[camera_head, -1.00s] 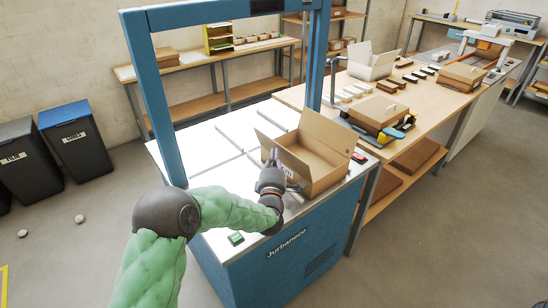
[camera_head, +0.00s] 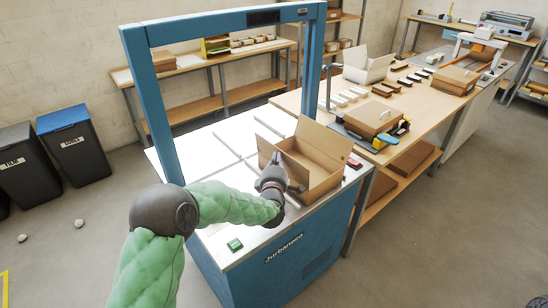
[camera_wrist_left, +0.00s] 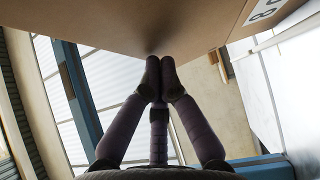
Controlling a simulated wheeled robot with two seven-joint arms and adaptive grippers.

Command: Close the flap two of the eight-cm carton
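The open brown carton (camera_head: 318,176) stands on the white top of the blue-framed machine. One large flap (camera_head: 323,143) stands up along its far side. Another flap (camera_head: 268,146) at its left end sticks up and leans outward. My left gripper (camera_head: 273,160) is at the carton's near left corner, by that left flap. In the left wrist view its fingers (camera_wrist_left: 160,65) are together and look empty, with the tips at or very near a brown cardboard panel (camera_wrist_left: 110,22). Contact is not clear. A white label with an 8 (camera_wrist_left: 264,10) shows on cardboard there. My right gripper is out of view.
The blue frame (camera_head: 155,95) rises behind and left of my arm. A wooden bench (camera_head: 420,110) with a closed carton (camera_head: 373,115) and an open white box (camera_head: 368,66) stands to the right.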

